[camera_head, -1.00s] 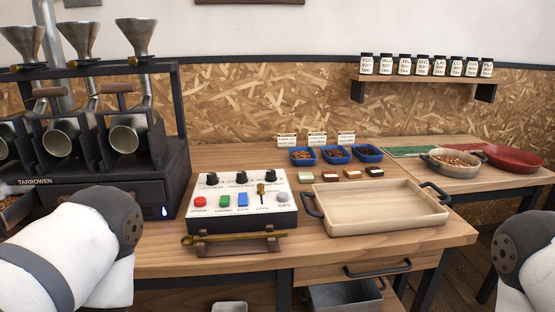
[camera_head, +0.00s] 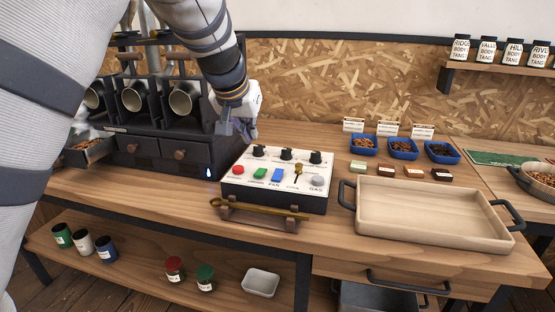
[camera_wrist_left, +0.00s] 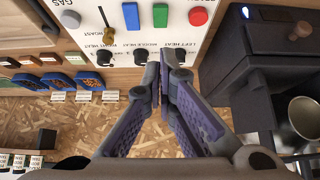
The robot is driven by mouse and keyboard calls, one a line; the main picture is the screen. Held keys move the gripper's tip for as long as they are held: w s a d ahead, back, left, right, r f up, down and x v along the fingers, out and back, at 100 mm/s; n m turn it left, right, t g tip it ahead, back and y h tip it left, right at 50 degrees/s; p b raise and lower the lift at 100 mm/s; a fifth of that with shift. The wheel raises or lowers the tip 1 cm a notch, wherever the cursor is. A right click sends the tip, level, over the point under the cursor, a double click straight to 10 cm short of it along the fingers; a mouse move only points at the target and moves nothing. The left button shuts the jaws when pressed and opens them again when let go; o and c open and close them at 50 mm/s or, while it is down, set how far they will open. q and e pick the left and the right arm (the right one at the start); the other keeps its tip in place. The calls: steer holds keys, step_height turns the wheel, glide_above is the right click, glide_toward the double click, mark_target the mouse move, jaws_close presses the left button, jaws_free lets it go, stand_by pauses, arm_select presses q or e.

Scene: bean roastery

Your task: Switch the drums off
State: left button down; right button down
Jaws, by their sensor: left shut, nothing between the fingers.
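The white control panel (camera_head: 278,178) stands on the table with a red button (camera_head: 238,170), a green switch (camera_head: 260,173), a blue switch (camera_head: 276,175), a brass lever (camera_head: 297,172) and a grey gas button (camera_head: 318,180). Three black knobs line its back edge, such as the left one (camera_head: 259,151). My left gripper (camera_head: 238,127) is behind and left of the panel, apart from the switches. In the left wrist view my left gripper (camera_wrist_left: 160,62) is shut and empty, its tips near the heat knobs, with the red button (camera_wrist_left: 198,16) beyond. My right gripper is out of view.
The dark roaster (camera_head: 165,140) stands left of the panel, close to my left arm. A brass scoop (camera_head: 258,208) lies in front of the panel. A beige tray (camera_head: 430,213) sits to the right, with blue bean dishes (camera_head: 403,149) behind. A shelf with jars (camera_head: 175,270) runs below.

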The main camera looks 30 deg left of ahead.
mark_target(265, 169)
arm_select(q)
steer(key=shift+r, duration=0.8)
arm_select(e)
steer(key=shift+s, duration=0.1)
arm_select(q)
steer(key=shift+w+f, duration=0.1)
